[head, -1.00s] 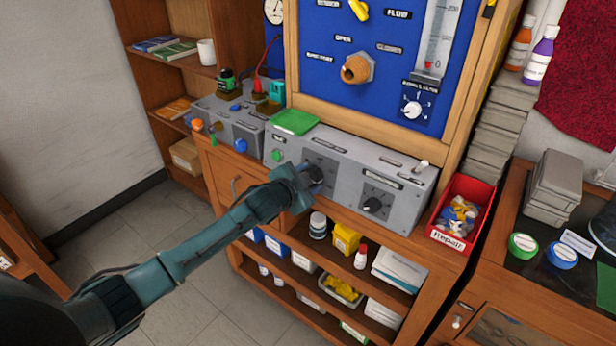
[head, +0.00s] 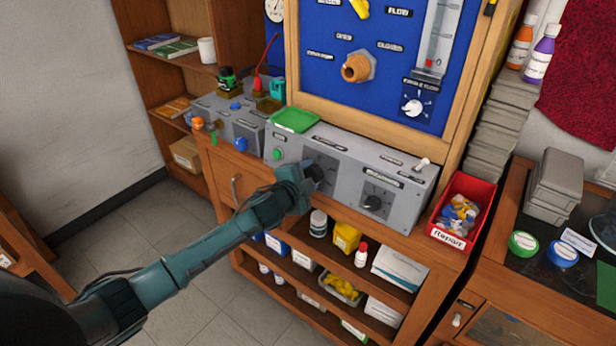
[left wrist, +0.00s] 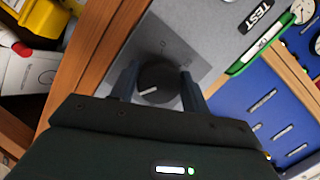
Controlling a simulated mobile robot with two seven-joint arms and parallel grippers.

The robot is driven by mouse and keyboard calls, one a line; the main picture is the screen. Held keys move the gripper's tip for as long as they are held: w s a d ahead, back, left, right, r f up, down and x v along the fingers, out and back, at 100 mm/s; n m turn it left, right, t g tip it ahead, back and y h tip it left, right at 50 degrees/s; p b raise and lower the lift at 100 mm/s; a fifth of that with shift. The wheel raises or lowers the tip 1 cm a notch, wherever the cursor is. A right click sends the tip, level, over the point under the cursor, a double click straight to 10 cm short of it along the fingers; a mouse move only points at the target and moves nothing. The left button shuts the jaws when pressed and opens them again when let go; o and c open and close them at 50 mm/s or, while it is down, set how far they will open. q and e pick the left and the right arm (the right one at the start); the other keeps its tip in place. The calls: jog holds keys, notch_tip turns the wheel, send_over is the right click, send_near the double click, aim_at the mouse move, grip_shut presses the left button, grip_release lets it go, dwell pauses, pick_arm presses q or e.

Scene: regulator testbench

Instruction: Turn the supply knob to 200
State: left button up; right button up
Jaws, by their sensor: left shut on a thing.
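The grey control box (head: 345,161) has two black knobs on its front. The left black knob (left wrist: 160,80) is between the two fingers of my left gripper (left wrist: 158,88), which is shut on it. In the left wrist view its white pointer line lies toward the lower left; its dial marks are too blurred to read. In the head view my left gripper (head: 313,176) covers part of this knob and its dial plate. The right black knob (head: 373,202) is free on its own dial plate. My right gripper is not in view.
A green tray (head: 295,120) lies on top of the box. A blue panel (head: 320,62) with a brass fitting (head: 358,68) rises behind. A red bin (head: 462,214) stands to the right. Shelves with bottles and boxes are below, including a yellow box (head: 346,238).

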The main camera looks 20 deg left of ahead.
pick_arm(q)
jog(key=o, duration=1)
jog(key=v, duration=1.3)
jog(key=shift+s, duration=0.15)
jog(key=s+d+f+n+g, duration=0.1)
jog(key=s+d+f+n, duration=0.1)
jog(key=s+f+n, duration=0.2)
jog(key=s+d+f+n+g, duration=0.1)
jog(key=s+d+f+n, duration=0.1)
jog(key=s+f+n, duration=0.2)
jog(key=s+d+f+n+g, duration=0.2)
jog(key=s+f+n, duration=0.2)
jog(key=s+f, duration=0.5)
jog(key=shift+s+d+f+h, duration=0.1)
jog(key=shift+s+h, duration=0.05)
jog(key=shift+s, duration=1.2)
jog(key=shift+s+f+h, duration=0.15)
jog(key=shift+s, duration=1.2)
